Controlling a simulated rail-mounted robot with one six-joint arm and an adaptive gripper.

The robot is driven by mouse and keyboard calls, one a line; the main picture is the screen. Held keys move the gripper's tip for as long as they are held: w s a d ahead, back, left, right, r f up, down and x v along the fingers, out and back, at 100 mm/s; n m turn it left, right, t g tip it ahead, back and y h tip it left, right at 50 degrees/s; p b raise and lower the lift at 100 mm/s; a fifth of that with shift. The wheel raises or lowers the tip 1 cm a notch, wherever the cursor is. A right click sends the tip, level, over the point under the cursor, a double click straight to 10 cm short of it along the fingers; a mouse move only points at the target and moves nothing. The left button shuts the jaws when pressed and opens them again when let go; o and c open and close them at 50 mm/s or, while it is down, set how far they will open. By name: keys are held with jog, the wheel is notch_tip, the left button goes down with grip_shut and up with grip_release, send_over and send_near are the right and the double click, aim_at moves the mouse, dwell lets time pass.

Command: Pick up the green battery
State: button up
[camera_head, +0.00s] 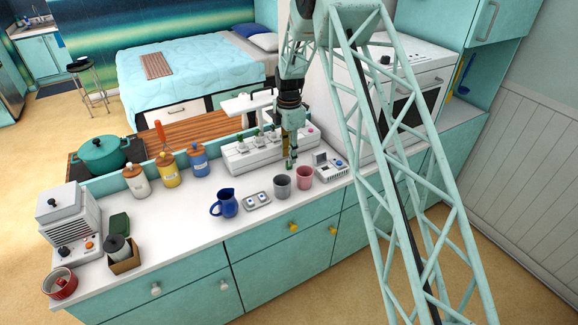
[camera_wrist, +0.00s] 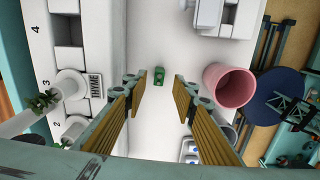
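The green battery (camera_wrist: 159,76) is small and stands or lies on the white counter (camera_wrist: 152,40); its far end shows in the wrist view, in the gap between my fingers. My gripper (camera_wrist: 158,92) is open, with its yellow-padded fingers spread on either side of the battery's line and nothing held. In the head view my gripper (camera_head: 289,163) points down over the counter beside the white slotted unit. I cannot clearly tell the battery from the fingertips there, nor the exact height of the fingertips above the counter.
A pink mug (camera_wrist: 229,86) is close to my right finger; it also shows in the head view (camera_head: 304,177), beside a grey mug (camera_head: 282,186). The white numbered unit (camera_wrist: 72,60) borders the left side. A white device (camera_head: 329,168) stands right of the mugs.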

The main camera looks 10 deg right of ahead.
aim_at(289, 169)
jog(key=shift+w+f, duration=0.1)
jog(key=shift+f, duration=2.35)
grip_shut()
